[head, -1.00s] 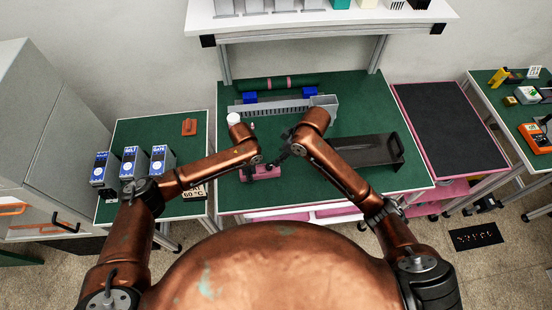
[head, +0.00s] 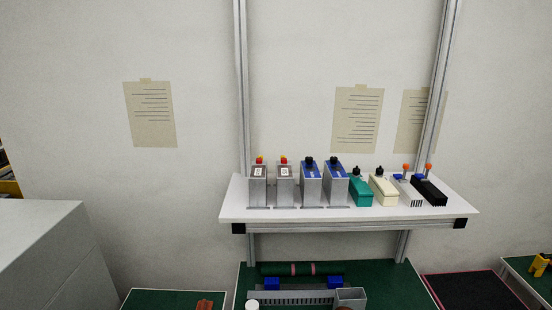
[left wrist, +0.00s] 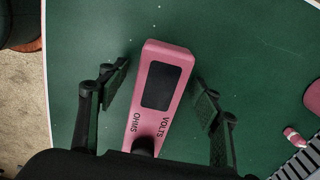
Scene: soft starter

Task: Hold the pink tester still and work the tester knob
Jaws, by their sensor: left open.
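The pink tester (left wrist: 182,58) lies on the green bench top in the left wrist view, with a dark screen and the words OHMS and VOLTS. The dark tester knob (left wrist: 145,144) shows between those words, its lower part cut off by the black body of my gripper. My left gripper (left wrist: 157,90) is open, with one finger on each side of the tester and a visible gap on both sides. The tester and both grippers are outside the head view. My right gripper is not in view.
A white shelf (head: 340,214) holds grey, blue-topped, green, cream and black devices. Below it on the green bench (head: 410,290) are a slotted grey duct (head: 300,297) and blue blocks (head: 271,284). A pink-and-white piece (left wrist: 294,137) lies right of the tester.

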